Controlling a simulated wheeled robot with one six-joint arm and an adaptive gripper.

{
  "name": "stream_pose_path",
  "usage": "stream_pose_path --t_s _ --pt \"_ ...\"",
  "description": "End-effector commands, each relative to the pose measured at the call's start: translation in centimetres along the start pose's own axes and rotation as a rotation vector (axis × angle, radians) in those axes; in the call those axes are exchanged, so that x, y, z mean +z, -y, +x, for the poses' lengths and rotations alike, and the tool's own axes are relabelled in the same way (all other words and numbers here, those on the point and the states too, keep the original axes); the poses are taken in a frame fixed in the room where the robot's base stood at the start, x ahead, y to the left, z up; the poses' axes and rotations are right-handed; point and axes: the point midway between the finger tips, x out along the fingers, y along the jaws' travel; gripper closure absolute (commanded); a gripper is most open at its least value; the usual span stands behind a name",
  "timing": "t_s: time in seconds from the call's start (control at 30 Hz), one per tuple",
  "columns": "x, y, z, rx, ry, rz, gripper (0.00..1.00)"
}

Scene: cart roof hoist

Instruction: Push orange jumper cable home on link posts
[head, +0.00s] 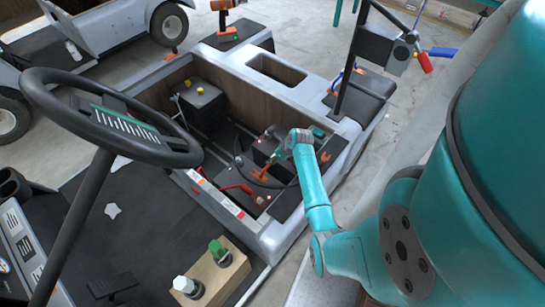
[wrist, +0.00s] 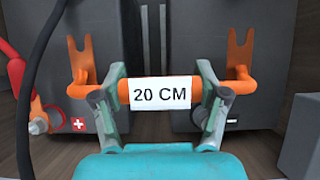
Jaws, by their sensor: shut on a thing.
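The orange jumper cable (wrist: 182,108) lies level across the middle of the wrist view, with a white "20 CM" label. Its forked lugs stand upright at the left (wrist: 80,52) and right (wrist: 239,55), prongs up. My gripper (wrist: 160,92) is shut on it, one finger at each side of the label. Behind are two dark battery boxes, left (wrist: 110,30) and right (wrist: 270,40). A grey post (wrist: 38,126) shows low at the left; another metal part sits by the right finger. I cannot tell whether the lugs touch any post. In the head view my gripper (head: 282,147) reaches into the bay.
A red clamp (wrist: 14,75) and black cable (wrist: 35,60) stand close at the left. A grey block (wrist: 303,135) is at the lower right. The bay's grey wall (head: 215,195) and the steering wheel (head: 100,125) lie left of my arm in the head view.

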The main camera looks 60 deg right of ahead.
Motion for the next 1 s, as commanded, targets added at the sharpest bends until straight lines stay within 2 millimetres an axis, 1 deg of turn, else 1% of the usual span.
stream_pose_path --t_s 0.27,0.7,0.9,1.0 --pt "0.5 0.0 0.2 0.000 0.001 -0.001 0.84" --pt "3.7 0.0 1.9 0.001 0.001 -0.002 0.84" --pt "4.7 0.0 2.5 0.000 0.002 -0.002 0.84" --pt "5.0 0.0 2.6 0.000 0.001 -0.001 0.84"
